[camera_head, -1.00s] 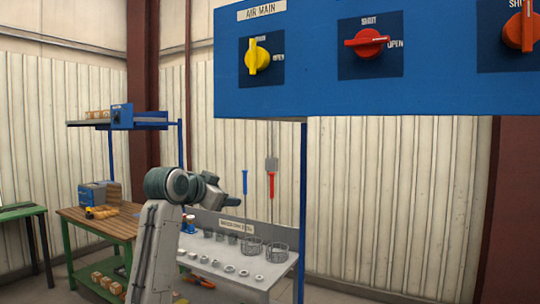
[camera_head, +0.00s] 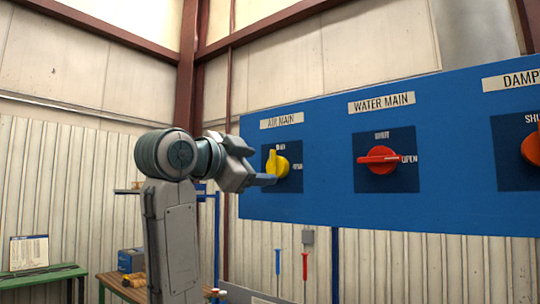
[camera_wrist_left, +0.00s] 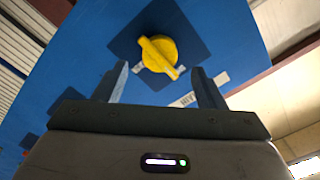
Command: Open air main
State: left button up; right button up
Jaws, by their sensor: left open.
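The yellow air main knob (camera_head: 277,164) sits on a dark square plate under the AIR MAIN label on the blue panel. Its handle stands near upright, toward the mark at the top; the OPEN mark is at its right. My left gripper (camera_head: 265,166) is open in front of the knob, coming from the left. In the left wrist view, the knob (camera_wrist_left: 158,54) shows ahead between the two fingertips (camera_wrist_left: 160,70), its handle slanting. The fingers appear apart from it. My right gripper is not in view.
The red water main knob (camera_head: 381,160) is to the right, its handle lying sideways. Another red knob (camera_head: 533,147) is cut by the right edge. A green table (camera_head: 40,276) and a wooden-topped bench (camera_head: 118,286) stand low at the left.

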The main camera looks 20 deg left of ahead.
aim_at(271, 166)
pick_arm(q)
jog(key=p+x, duration=0.2)
jog(key=x, duration=0.2)
jog(key=shift+d+r, duration=0.15)
jog(key=shift+d, duration=0.05)
jog(key=shift+w, duration=0.4)
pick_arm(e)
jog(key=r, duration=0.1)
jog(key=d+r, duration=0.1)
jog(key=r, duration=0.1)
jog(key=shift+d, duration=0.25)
pick_arm(q)
jog(key=c, duration=1)
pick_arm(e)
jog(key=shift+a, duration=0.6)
